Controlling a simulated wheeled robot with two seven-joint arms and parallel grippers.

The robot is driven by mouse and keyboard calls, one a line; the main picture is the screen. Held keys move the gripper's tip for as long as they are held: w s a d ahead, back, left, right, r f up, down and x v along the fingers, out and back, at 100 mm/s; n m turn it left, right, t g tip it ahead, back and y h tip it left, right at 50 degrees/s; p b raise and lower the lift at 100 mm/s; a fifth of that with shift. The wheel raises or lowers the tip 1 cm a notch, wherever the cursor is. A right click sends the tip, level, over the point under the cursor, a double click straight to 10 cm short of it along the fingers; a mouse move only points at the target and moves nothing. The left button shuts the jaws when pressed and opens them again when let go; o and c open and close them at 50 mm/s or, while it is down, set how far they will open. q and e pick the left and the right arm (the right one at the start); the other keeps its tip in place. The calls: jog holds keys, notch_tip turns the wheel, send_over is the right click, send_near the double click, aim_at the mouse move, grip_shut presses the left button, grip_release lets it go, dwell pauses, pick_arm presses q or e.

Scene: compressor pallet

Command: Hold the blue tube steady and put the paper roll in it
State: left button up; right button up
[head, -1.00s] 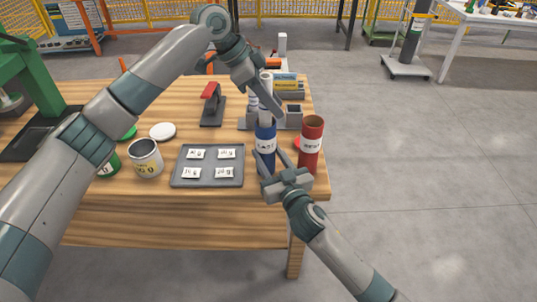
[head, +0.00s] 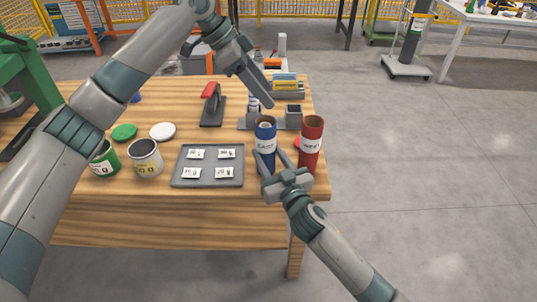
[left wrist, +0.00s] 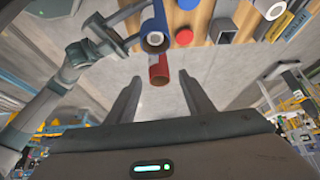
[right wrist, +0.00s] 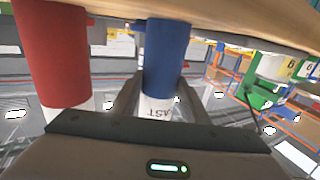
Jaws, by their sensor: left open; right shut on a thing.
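The blue tube (head: 265,150) stands upright near the table's right front edge, beside the red tube (head: 311,145). My right gripper (head: 267,166) is shut on the blue tube; its fingers clasp the tube (right wrist: 166,62) in the right wrist view. My left gripper (left wrist: 157,82) is open and empty, above and behind the blue tube, apart from the roll.
A grey tray (head: 208,182) with several labelled packets lies left of the blue tube. A white can (head: 145,160), a green can (head: 104,162), loose lids and a red-handled tool (head: 210,100) stand further left. A grey holder (head: 294,117) stands behind the tubes.

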pick_arm(q)
jog(key=v, duration=0.7)
jog(key=shift+r, duration=0.15)
dwell(0.3)
pick_arm(e)
jog(key=o, duration=1.1)
jog(key=shift+o, duration=0.2)
jog(key=v, duration=1.2)
pick_arm(q)
jog(key=shift+s, duration=0.1)
pick_arm(e)
jog(key=shift+f, duration=0.1)
